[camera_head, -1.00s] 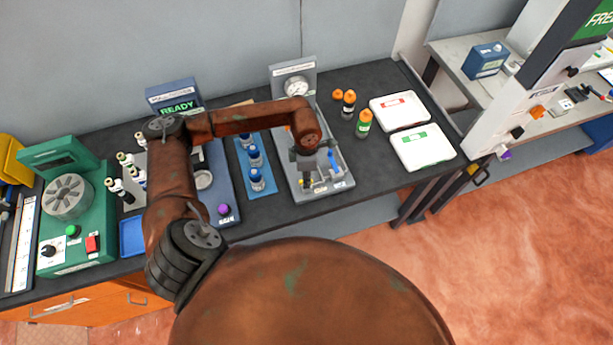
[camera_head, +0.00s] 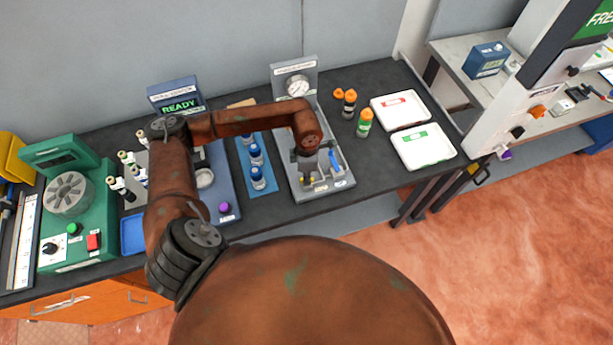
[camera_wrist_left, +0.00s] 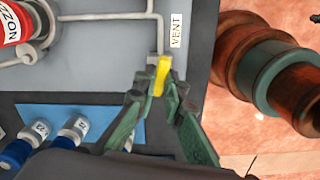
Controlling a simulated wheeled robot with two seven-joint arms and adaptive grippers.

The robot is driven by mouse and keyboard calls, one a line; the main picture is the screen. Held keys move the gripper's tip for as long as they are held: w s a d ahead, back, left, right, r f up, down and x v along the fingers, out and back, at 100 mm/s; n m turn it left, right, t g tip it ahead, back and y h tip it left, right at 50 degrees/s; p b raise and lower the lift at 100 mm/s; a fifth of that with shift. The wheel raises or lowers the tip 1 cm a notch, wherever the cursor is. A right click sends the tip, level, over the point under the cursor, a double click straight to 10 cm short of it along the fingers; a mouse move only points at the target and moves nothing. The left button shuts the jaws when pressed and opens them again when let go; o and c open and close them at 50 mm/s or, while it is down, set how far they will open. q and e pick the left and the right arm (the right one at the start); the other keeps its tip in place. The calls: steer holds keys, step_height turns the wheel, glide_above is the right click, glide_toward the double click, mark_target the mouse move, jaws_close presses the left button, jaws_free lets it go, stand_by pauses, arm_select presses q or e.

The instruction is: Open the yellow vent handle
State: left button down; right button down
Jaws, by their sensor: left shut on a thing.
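The yellow vent handle (camera_wrist_left: 161,75) shows in the left wrist view, right below the VENT label (camera_wrist_left: 176,30) at the end of a thin grey pipe. My left gripper (camera_wrist_left: 157,88) is shut on the handle, with one green finger on each side of it. In the head view my left gripper (camera_head: 314,166) reaches down over the front of the grey gauge station (camera_head: 293,152). The handle is small and mostly hidden there by the fingers. My right gripper is not in view.
A blue handle (camera_head: 335,160) stands just right of my left gripper. Blue-capped bottles (camera_head: 256,155) stand on a blue mat to the left. Orange-capped bottles (camera_head: 365,122) and two white trays (camera_head: 423,150) are to the right.

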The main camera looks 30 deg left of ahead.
arm_select(q)
steer(key=shift+f+n+b, duration=0.1)
steer(key=shift+n+b, duration=0.35)
steer(key=shift+n, duration=1.15)
steer(key=c, duration=2)
jaws_free()
steer(key=shift+r, duration=0.2)
step_height(320, 180, up, 12)
steer(key=shift+f, duration=0.1)
